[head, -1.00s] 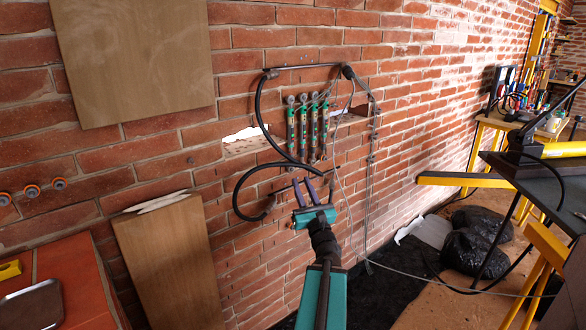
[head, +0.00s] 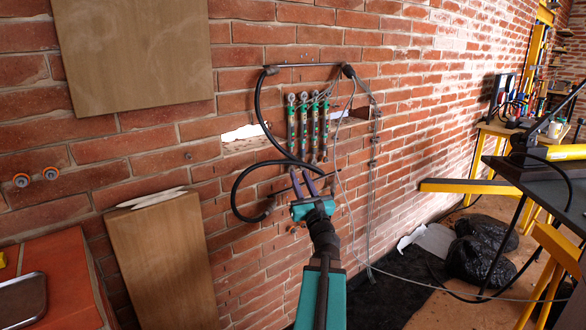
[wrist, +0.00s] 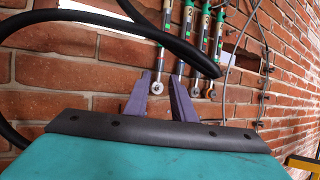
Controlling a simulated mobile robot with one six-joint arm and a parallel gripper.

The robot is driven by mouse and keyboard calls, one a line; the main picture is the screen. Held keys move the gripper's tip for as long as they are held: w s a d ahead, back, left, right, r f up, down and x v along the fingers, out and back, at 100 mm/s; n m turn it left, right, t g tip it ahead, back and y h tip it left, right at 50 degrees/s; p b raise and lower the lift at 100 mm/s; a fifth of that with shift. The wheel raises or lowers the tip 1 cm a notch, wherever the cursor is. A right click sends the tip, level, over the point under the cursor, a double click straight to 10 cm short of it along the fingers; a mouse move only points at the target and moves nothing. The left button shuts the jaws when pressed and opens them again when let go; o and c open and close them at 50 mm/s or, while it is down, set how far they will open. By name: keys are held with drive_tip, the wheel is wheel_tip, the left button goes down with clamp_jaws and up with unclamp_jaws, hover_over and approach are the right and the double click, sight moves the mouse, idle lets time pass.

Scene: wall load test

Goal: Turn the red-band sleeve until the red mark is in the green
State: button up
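Several slim vertical rods with green sleeves hang side by side on the brick wall. In the head view the leftmost rod (head: 291,128) and the rightmost rod (head: 325,132) bound the row. They also show at the top of the wrist view (wrist: 189,22). I cannot tell which sleeve has the red band, nor make out its red mark or green zone. My gripper (head: 304,174) is just below the row. Its two purple fingers (wrist: 160,84) are apart. The lower ring end of the leftmost rod appears between them in the wrist view, but contact is not visible.
A thick black cable (head: 236,194) loops left of the rods and crosses before them in the wrist view (wrist: 95,24). Thin grey cables (head: 373,180) hang at right. A wooden board (head: 165,265) leans at lower left. Black bags (head: 480,245) lie on the floor at right.

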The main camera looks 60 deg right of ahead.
drive_tip(key=x, duration=0.8)
drive_tip(key=shift+w+d, duration=0.15)
idle(0.4)
clamp_jaws()
